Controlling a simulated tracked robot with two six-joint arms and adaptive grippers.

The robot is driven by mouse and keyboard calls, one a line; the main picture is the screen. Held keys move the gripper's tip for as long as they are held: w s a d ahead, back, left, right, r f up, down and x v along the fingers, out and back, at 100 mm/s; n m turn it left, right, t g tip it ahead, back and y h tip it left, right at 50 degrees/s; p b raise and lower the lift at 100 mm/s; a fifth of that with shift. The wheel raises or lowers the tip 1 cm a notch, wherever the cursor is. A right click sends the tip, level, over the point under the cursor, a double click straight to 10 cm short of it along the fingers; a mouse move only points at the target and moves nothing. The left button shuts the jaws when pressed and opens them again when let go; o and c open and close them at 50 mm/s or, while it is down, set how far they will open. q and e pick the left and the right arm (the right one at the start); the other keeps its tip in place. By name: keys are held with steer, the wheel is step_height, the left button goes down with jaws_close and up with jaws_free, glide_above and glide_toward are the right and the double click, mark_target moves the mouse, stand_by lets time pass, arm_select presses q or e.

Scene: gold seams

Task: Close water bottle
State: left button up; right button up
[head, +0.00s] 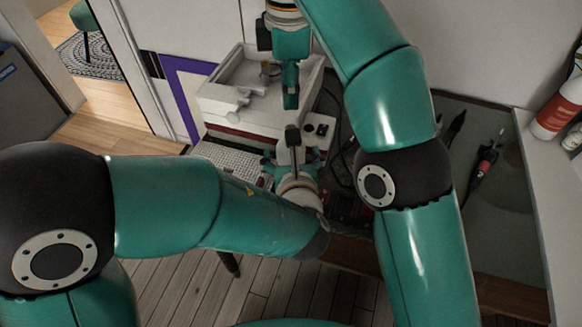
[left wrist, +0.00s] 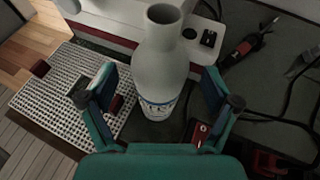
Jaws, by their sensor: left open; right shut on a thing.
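The white bottle (left wrist: 160,65) stands upright in the left wrist view, with lettering low on its side. Its mouth is open and bare. My left gripper (left wrist: 160,88) is open, with one finger on each side of the bottle. In the head view my left gripper (head: 288,150) is at the end of the arm from the left, and the bottle there is mostly hidden. My right gripper (head: 290,98) points down from the top, above and behind the left one. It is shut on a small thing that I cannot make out.
A white machine (head: 240,100) stands behind the grippers. A white perforated board (left wrist: 60,90) lies left of the bottle. A red-and-black tool (head: 486,160) and cables lie on the dark table to the right. A red-and-white bottle (head: 555,110) stands at the far right.

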arm_select(q)
steer(key=shift+x, duration=0.75)
steer(key=shift+c, duration=0.3)
jaws_close()
